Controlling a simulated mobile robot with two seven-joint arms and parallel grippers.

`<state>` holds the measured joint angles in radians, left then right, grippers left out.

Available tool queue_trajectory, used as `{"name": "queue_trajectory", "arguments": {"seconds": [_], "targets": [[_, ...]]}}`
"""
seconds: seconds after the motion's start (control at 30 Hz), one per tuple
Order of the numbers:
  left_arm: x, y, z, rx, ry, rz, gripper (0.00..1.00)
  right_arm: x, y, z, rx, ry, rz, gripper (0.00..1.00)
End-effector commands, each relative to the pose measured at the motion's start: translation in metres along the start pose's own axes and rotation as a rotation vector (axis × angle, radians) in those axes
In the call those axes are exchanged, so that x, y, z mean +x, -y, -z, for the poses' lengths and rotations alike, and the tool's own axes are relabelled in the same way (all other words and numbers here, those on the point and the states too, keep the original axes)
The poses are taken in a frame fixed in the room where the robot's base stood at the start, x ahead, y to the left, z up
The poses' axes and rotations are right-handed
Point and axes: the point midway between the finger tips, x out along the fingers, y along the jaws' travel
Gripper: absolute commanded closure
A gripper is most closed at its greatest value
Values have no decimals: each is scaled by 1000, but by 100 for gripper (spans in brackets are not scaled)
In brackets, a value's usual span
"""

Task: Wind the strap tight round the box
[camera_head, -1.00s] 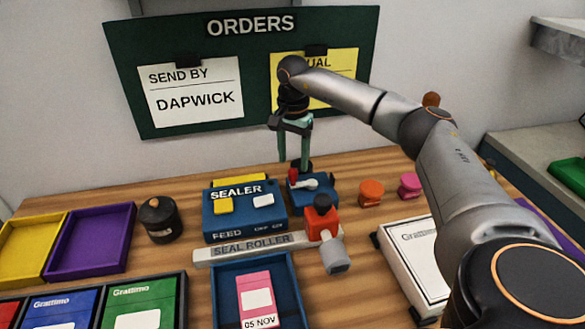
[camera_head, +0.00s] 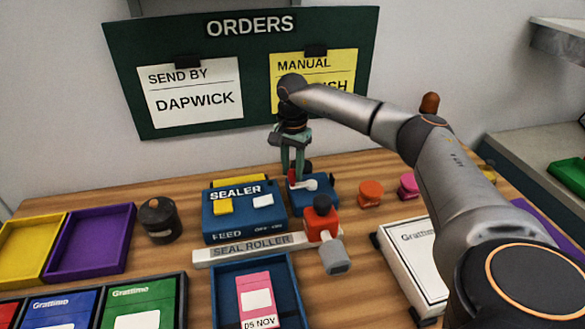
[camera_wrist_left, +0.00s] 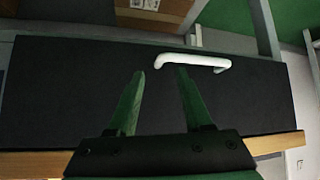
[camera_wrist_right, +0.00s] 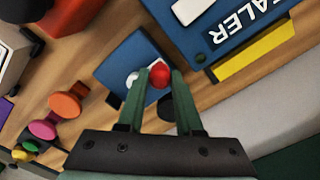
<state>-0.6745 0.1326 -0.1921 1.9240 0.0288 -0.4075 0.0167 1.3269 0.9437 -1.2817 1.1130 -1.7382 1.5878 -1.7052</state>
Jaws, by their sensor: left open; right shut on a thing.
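A white box (camera_head: 408,262) labelled Grattimo lies at the right of the table, partly hidden by my right arm. I cannot make out a strap on it.
The blue sealer (camera_head: 240,218) stands beside the device. A seal roller bar (camera_head: 225,254) with an orange-red handle lies in front. A blue tray (camera_head: 226,297) holds a pink packet. Orange (camera_head: 370,193) and pink knobs stand right. Yellow and purple trays (camera_head: 104,238) stand left.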

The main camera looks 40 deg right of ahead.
Motion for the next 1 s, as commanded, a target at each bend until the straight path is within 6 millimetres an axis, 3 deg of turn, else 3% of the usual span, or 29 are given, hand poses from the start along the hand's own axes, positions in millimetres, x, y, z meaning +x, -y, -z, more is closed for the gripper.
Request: {"name": "queue_trajectory", "arguments": {"seconds": [0.2, 0.67, 1.0], "targets": [[0, 0, 0, 0, -1, 1, 50, 0, 0, 0, 0, 0, -1, 100], [-2, 1, 3, 0, -2, 2, 50, -1, 1, 1, 40, 1, -2, 100], [-12, 4, 13, 0, -8, 10, 50, -3, 9, 11, 263, 1, -1, 100]]}}
